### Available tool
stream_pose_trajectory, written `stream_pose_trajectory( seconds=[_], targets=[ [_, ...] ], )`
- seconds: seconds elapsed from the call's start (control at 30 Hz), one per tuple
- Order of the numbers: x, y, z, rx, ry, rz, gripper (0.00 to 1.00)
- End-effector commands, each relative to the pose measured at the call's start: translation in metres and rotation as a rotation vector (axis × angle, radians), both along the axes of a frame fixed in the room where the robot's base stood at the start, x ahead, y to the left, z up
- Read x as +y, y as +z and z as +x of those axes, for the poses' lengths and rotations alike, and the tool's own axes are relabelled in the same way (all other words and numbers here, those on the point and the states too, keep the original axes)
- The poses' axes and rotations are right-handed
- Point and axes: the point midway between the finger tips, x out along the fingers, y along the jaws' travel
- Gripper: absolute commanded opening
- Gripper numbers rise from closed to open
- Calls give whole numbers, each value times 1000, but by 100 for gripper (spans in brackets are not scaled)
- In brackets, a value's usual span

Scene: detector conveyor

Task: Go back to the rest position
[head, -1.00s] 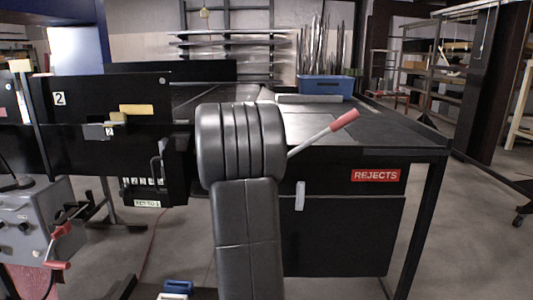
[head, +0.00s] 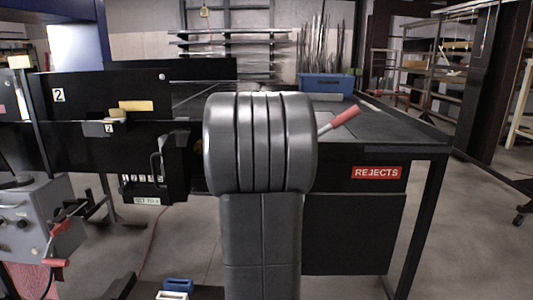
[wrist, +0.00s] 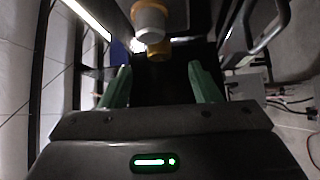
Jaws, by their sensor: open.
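My gripper (wrist: 161,82) shows in the wrist view, its two green fingers spread apart with nothing seen between the tips. In the head view my own arm fills the middle and hides the gripper. Beyond the fingers in the wrist view is a white and orange rounded thing (wrist: 150,22); I cannot tell its distance or what it is. In the head view a lever with a red grip (head: 345,116) sticks out to the right from behind my arm, its lower end hidden.
A black table with a REJECTS sign (head: 376,172) stands right of my arm. A blue bin (head: 327,83) holding long thin pieces is behind it. A black panel (head: 90,98) is at left, above a grey control box (head: 33,222). Open floor shows at right.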

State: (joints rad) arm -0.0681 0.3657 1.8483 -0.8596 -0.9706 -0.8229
Motion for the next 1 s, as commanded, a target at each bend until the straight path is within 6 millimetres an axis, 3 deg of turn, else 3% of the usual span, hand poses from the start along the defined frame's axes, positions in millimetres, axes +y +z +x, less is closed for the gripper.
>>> stream_pose_trajectory(
  seconds=[0.47, 1.0],
  targets=[
    [67, 10, 70, 0, 3, 0, 56],
    [65, 18, 70, 8, -1, -196, 56]
  ],
)
